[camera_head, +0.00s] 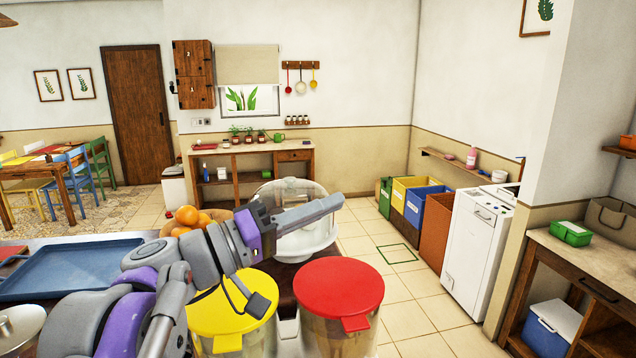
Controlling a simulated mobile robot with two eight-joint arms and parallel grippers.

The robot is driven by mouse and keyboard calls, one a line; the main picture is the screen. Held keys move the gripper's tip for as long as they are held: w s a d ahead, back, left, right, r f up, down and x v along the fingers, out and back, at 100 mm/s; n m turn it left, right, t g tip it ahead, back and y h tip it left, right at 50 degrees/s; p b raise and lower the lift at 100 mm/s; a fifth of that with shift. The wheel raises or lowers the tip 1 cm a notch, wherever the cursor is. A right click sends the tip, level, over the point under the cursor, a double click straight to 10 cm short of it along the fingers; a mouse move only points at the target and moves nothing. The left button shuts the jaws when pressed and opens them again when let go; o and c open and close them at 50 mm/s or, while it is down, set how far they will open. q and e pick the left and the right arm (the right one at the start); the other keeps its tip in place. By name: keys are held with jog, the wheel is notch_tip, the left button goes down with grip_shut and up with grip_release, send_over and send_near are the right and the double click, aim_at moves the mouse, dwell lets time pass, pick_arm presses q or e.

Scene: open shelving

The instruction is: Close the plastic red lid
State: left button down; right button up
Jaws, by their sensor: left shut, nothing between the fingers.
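The red plastic lid (338,284) lies level across the top of a see-through container (337,335) at the lower middle, its tab toward me. I see no gap between lid and container. My left gripper (334,204) is shut and empty. It shows above and behind the red lid, apart from it, in front of a clear dome (292,190). My left arm crosses in front of the yellow lid's far left part. My right gripper is not in view.
A yellow-lidded container (231,305) stands close at the left of the red one. Oranges (186,215) and a blue tray (68,270) are farther left. Colored bins (410,200) and a white appliance (475,245) stand at the right, with open tiled floor before them.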

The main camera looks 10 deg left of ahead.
pick_arm(q)
jog(key=s+f+m, duration=0.1)
jog(key=s+d+f+m+h, duration=0.1)
jog(key=m, duration=0.1)
jog(key=s+f+m+g, duration=0.1)
jog(key=s, duration=0.1)
jog(key=shift+d+f+m+h, duration=0.3)
jog(key=shift+f+h, duration=0.1)
jog(key=shift+s+d+f, duration=0.25)
jog(key=shift+s+f, duration=0.35)
jog(key=shift+f, duration=0.25)
